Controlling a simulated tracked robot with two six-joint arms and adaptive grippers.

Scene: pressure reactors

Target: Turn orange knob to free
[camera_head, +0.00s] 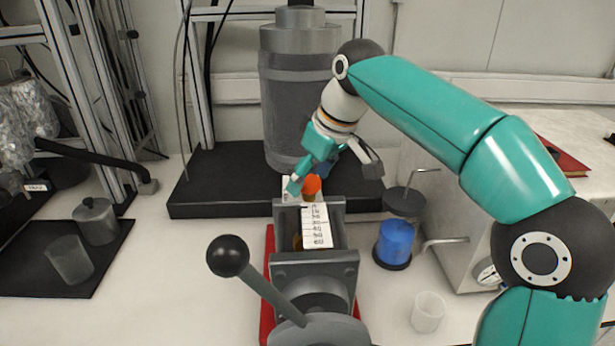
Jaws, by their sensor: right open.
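The orange knob (312,185) is a small orange piece in the middle of the view, just behind a white scale strip (316,226) with numbers on a grey metal vise-like device (318,268). My right gripper (332,180) reaches in from the right, above the device. It is open, with one teal finger to the left of the knob and one dark finger to the right and a little higher. I cannot tell whether either finger touches the knob. The knob's marking cannot be read. My left gripper is not in view.
A tall grey reactor cylinder (291,110) stands on a black base (220,183) behind the device. A lever with a black ball (228,256) rises in front. A blue container (394,243) and a white cup (428,311) stand to the right. A black mat (55,270) holds vessels at left.

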